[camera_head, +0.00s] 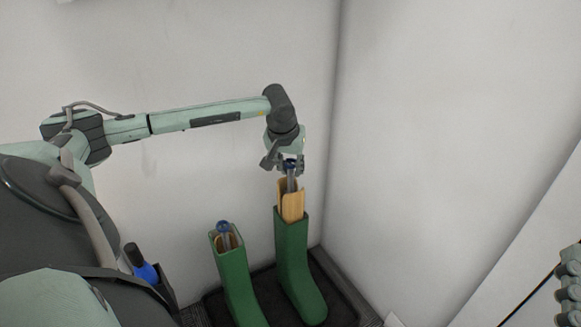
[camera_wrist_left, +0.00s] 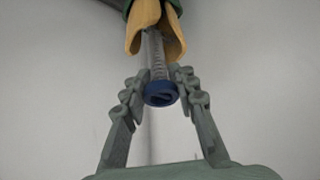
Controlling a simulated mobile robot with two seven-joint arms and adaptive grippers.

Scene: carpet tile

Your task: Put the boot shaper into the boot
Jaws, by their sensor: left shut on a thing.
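My left gripper (camera_head: 291,165) is shut on the boot shaper (camera_head: 291,205), at its top end above the right-hand green boot (camera_head: 292,260). The shaper has two wooden halves and a metal rod with a blue knob. Its lower part is inside the boot's opening and hidden; the wooden upper part sticks out above the rim. In the left wrist view the blue knob (camera_wrist_left: 160,93) sits between the fingers, with the wooden halves (camera_wrist_left: 155,28) beyond at the boot. Another green boot (camera_head: 237,280) stands to the left with a shaper (camera_head: 224,232) sunk deep in it.
Both boots stand upright in a dark tray (camera_head: 335,288) in the corner. White walls (camera_head: 430,130) rise close behind and to the right. Part of a greenish gripper, my right one (camera_head: 570,285), shows at the right edge.

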